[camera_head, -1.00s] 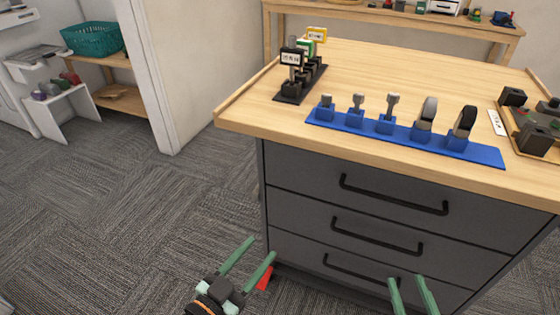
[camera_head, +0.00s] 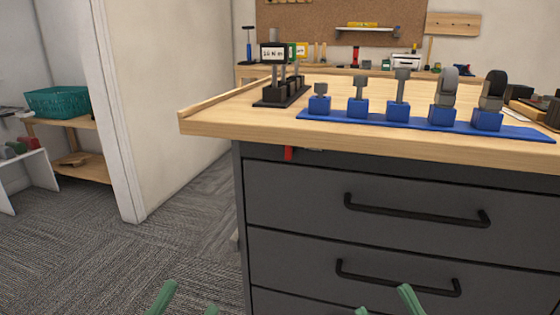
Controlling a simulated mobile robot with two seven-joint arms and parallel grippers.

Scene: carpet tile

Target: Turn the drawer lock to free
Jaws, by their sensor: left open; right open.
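The dark grey drawer cabinet (camera_head: 345,180) stands under the wooden worktop, with black bar handles on its drawers. A small red upright piece (camera_head: 289,153) shows just under the worktop's front edge, near the cabinet's upper left. It may be the drawer lock's lever, but its setting cannot be told. My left gripper (camera_head: 186,304) is at the bottom edge, left of the cabinet, its green fingers apart and empty. My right gripper (camera_head: 387,304) is at the bottom edge in front of the lower drawers, fingers apart and empty. Both are well below the red piece and apart from it.
The worktop (camera_head: 225,118) carries a blue rack (camera_head: 400,124) of tools and a black stand (camera_head: 281,96) with labels. A white wall (camera_head: 165,90) stands to the left, and a teal basket (camera_head: 58,101) sits on a shelf. Carpet left of the cabinet is clear.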

